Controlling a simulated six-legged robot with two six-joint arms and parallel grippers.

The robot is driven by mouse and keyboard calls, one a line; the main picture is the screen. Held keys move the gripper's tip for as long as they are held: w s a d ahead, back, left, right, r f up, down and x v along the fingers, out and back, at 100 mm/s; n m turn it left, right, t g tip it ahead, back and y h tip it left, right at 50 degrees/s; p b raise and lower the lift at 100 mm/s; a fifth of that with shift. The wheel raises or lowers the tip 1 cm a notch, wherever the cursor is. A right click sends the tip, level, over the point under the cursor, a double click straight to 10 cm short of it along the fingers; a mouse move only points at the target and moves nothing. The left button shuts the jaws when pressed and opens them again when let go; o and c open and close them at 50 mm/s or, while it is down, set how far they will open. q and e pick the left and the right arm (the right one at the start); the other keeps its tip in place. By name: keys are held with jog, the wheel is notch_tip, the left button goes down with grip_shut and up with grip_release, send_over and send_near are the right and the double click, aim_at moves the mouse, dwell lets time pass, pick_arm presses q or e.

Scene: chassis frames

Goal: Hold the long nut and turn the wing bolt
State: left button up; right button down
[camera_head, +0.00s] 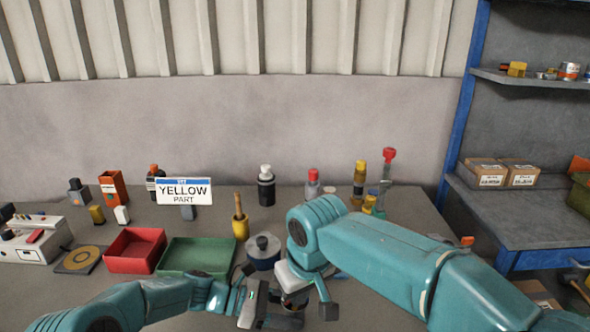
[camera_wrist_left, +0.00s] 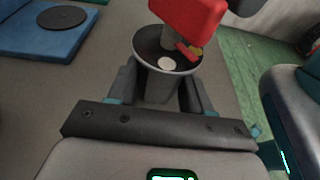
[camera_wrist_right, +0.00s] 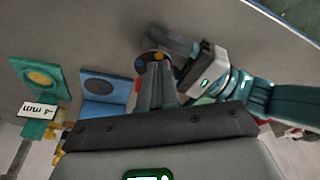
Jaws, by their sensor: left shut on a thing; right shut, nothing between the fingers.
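In the left wrist view my left gripper (camera_wrist_left: 160,88) is shut on a dark grey round part (camera_wrist_left: 137,46) with a wide rim, seemingly the long nut. A red block (camera_wrist_left: 188,16) sits above its rim, possibly the wing bolt's head; a white disc and small red and yellow bits show inside the rim. In the head view my left gripper (camera_head: 284,320) is low at the bench front, and my right gripper (camera_head: 293,299) points down just above it, partly hidden by its own arm. In the right wrist view my right gripper (camera_wrist_right: 157,72) is shut and empty, its tips close to the round part.
A red tray (camera_head: 134,261) and a green tray (camera_head: 217,243) lie left of the grippers. Bottles, a yellow-part sign (camera_head: 184,191) and a white box (camera_head: 35,256) stand further off. Blue shelving (camera_head: 462,110) is on the right.

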jog(key=shift+w+d, duration=0.15)
jog(key=shift+d, duration=0.2)
dwell(0.6)
jog(key=shift+w+d, duration=0.15)
jog(key=shift+d, duration=0.2)
jog(key=shift+w+d, duration=0.3)
jog(key=shift+d, duration=0.05)
jog(key=shift+w, duration=0.1)
jog(key=shift+d, duration=0.15)
jog(key=w+v, duration=0.1)
jog(key=v, duration=0.4)
jog(key=shift+s+r, duration=0.25)
jog(key=shift+r, duration=0.3)
